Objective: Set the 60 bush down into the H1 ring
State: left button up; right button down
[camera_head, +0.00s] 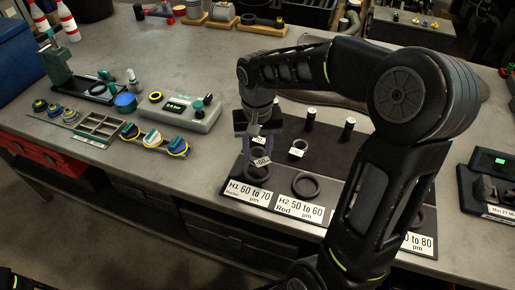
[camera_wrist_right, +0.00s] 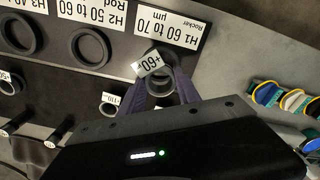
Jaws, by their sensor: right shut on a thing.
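My right gripper (camera_head: 258,150) points down over the H1 end of the dark board and is shut on the 60 bush. In the right wrist view the bush (camera_wrist_right: 160,86) is a small dark ring between the purple fingers, with a white +60 tag (camera_wrist_right: 148,64) on it. In the head view its tag (camera_head: 262,161) hangs over the H1 ring (camera_head: 257,176), a dark ring behind the "H1 60 to 70" label (camera_head: 249,191). Tag and bush partly cover the ring, so I cannot tell whether they touch. My left gripper is not in view.
The H2 ring (camera_head: 305,185) lies to the right on the board. Another tagged bush (camera_head: 299,150) and black pins (camera_head: 349,128) stand behind it. A grey gauge box (camera_head: 181,116) and coloured rings (camera_head: 153,138) are to the left. My right arm hides part of the board.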

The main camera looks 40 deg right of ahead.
jog(key=shift+f+b, duration=1.95)
jog(key=shift+f, duration=0.85)
jog(key=shift+f, duration=0.2)
jog(key=c, duration=0.9)
grip_release()
jog(key=shift+s, duration=0.1)
jog(key=shift+o, duration=0.7)
jog(key=shift+r, duration=0.25)
notch_tip(320, 180, up, 8)
jog(key=shift+f+b, duration=0.2)
jog(key=shift+b, duration=0.2)
